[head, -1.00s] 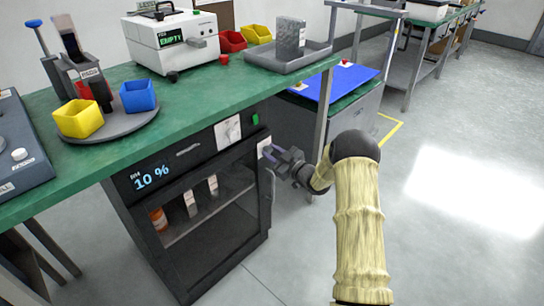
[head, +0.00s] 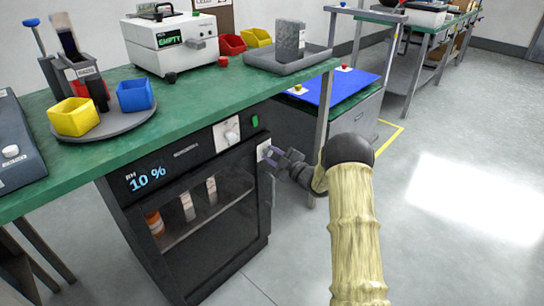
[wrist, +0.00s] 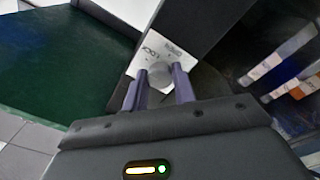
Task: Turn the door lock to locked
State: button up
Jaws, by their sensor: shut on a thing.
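The door lock is a round grey knob (wrist: 159,75) on a white plate (wrist: 150,55) with LOCK and another word printed on it. The plate also shows in the head view (head: 264,150), at the upper right of the dark cabinet door (head: 212,205). My gripper (wrist: 160,88) has its two purple-grey fingers shut on the knob, one on each side. In the head view, my gripper (head: 277,160) reaches the plate from the right. The cabinet door looks closed. The fingers hide part of the knob, so I cannot tell which way it is turned.
The cabinet's display (head: 146,178) reads RH 10 %, and bottles stand behind the door's glass. The green bench top (head: 190,110) overhangs the cabinet. A blue mat (head: 340,88) lies on a cart to the right. The floor at right is clear.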

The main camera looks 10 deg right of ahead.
jog(key=o, duration=1)
jog(key=p+v, duration=0.4)
jog(key=v, duration=1.3)
jog(key=shift+s, duration=0.15)
